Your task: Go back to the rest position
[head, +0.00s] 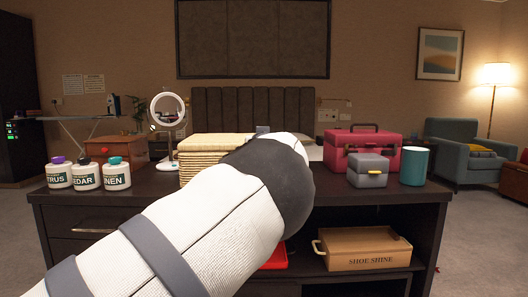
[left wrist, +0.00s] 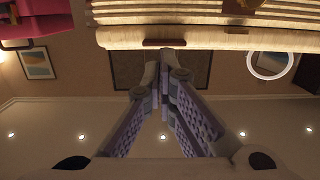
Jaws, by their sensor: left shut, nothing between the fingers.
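My left arm (head: 190,230) comes in from the lower left and fills the middle of the head view, in front of the dark cabinet (head: 400,197). Its gripper is hidden there behind the arm. In the left wrist view, my left gripper (left wrist: 163,58) is shut, its fingertips together with nothing between them. That view looks upside down, with the woven box (left wrist: 200,38) just beyond the fingertips. I cannot tell whether they touch. My right gripper is in neither view.
On the cabinet top stand several labelled jars (head: 88,177), a round mirror (head: 167,109), the woven box (head: 200,160), a pink case (head: 375,150), a grey box (head: 367,170) and a teal cup (head: 414,166). A shoe shine box (head: 362,249) sits on the shelf below.

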